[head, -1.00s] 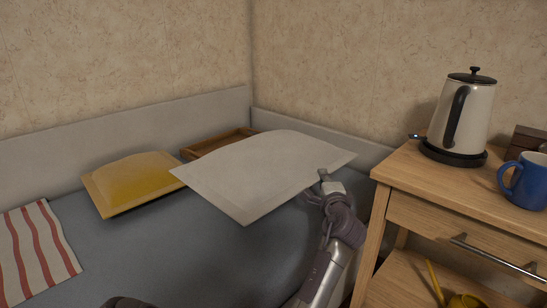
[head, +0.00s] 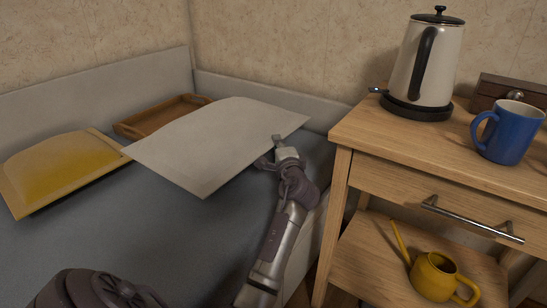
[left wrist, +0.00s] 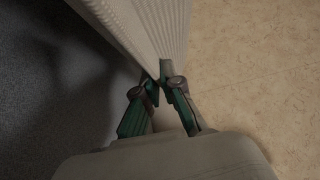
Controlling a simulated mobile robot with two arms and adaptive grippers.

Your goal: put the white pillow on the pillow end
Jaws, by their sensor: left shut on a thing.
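My left gripper (head: 278,150) is shut on the pillow's right edge. In the left wrist view, the fingers (left wrist: 162,80) pinch the white fabric (left wrist: 140,30), which hides part of the bed. My right gripper is not in view.
A yellow pillow (head: 65,165) and a wooden tray (head: 150,122) are on the bed, along the back headboard (head: 100,95). A wooden nightstand (head: 410,155) stands close on the right, with a kettle (head: 425,65), a blue mug (head: 507,135) and, below, a yellow watering can (head: 437,278).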

